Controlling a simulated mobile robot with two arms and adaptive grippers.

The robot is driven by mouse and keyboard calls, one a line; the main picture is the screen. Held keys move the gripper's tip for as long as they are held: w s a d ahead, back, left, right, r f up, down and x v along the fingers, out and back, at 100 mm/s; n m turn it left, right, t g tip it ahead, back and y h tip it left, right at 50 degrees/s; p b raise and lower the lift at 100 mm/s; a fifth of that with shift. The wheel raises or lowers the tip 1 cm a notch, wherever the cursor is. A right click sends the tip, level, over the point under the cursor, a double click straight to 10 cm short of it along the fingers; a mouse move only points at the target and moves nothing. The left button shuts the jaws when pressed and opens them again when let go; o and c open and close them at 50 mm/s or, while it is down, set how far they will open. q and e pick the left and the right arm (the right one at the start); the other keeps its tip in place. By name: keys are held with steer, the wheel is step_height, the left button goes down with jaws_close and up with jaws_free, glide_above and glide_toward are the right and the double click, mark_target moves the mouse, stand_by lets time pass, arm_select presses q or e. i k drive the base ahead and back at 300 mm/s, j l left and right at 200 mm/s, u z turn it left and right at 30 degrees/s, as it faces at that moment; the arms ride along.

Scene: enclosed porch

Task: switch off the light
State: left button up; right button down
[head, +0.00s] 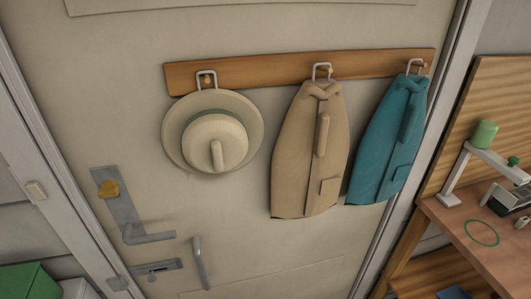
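No light is clearly identifiable in the head view. A small beige block (36,190) sits on the white frame left of the door; I cannot tell if it is a switch. A white angled stand (458,172) with a green cylinder (484,134) on top is on the wooden bench at the right; I cannot tell if it is a lamp. Neither of my grippers is in view.
A wooden rack (275,70) holds a hat (238,105), a beige coat (300,185) and a teal coat (378,165). The bench (455,235) is at the right.

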mark_target(35, 188)
steer(key=k+u, duration=0.15)
steer(key=u, duration=0.85)
